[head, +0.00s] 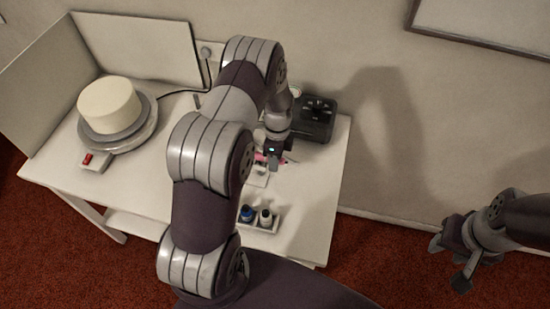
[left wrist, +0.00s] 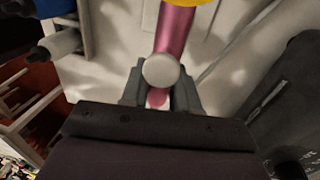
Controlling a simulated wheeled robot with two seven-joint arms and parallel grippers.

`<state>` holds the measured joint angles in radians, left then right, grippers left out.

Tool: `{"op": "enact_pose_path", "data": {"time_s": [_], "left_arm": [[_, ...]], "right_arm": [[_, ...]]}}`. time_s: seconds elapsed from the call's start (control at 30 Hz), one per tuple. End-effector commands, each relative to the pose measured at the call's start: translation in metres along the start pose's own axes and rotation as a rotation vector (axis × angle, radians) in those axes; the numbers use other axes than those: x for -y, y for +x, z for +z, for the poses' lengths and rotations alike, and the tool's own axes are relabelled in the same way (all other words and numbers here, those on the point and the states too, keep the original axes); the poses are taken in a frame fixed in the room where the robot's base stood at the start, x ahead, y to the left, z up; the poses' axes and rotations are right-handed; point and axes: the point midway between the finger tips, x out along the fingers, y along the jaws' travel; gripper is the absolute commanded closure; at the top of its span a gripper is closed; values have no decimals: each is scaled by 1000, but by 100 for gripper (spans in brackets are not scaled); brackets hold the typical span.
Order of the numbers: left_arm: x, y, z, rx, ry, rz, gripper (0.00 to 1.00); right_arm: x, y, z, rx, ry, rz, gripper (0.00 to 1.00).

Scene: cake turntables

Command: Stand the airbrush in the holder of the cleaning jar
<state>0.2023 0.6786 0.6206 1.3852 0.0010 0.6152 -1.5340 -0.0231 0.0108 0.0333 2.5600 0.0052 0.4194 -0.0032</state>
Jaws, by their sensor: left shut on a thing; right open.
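The airbrush is a pink rod (left wrist: 176,28) with a pale round knob, running up the left wrist view between my fingers. My left gripper (left wrist: 157,92) is shut on it. In the head view my left gripper (head: 273,160) is over the right part of the table, with a bit of pink showing beside it. A yellow piece (left wrist: 187,2) shows at the top edge of the left wrist view; I cannot tell what it belongs to. I cannot make out the cleaning jar clearly; my left arm covers part of the table. My right gripper (head: 449,262) is open and empty, off the table at right.
A white cake (head: 108,105) sits on a turntable (head: 125,142) at left, with a red-switched box (head: 95,161) in front. A black device (head: 315,122) stands at the back right. Blue-and-white bottles (head: 247,214) (head: 265,217) stand in a rack near the front edge. Panels and a wall close the back.

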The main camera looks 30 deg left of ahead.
Motion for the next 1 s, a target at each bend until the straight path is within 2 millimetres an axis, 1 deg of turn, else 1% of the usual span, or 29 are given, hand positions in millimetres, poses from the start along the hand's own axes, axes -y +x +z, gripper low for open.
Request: {"op": "enact_pose_path", "data": {"time_s": [0.13, 0.17, 0.2, 0.23, 0.27, 0.53, 0.63, 0.73, 0.9, 1.0], "left_arm": [[0, 2, 0, 0, 0, -1, 100], [1, 2, 0, 0, 0, -1, 67], [0, 2, 0, 0, 0, -1, 54], [0, 2, 0, 0, 0, -1, 44], [0, 2, 0, 0, 0, -1, 41], [0, 1, 0, 0, 0, -1, 41], [2, -9, 0, 0, 0, -4, 41], [2, -31, 0, 0, 0, -7, 41], [2, -78, 0, 0, 0, -6, 41], [1, -101, 0, 0, 0, -4, 41]], "right_arm": [[0, 2, 0, 0, 0, 0, 57], [0, 2, 0, 0, 0, 0, 57], [0, 1, 0, 0, 0, 0, 57], [0, 1, 0, 0, 0, 0, 57], [0, 1, 0, 0, 0, 0, 57], [0, 2, 0, 0, 0, 0, 57], [0, 5, 0, 0, 0, 0, 57], [0, 11, 1, 0, 0, 0, 57], [0, 20, 2, 0, 0, 0, 57], [0, 24, 3, 0, 0, 0, 57]]}}
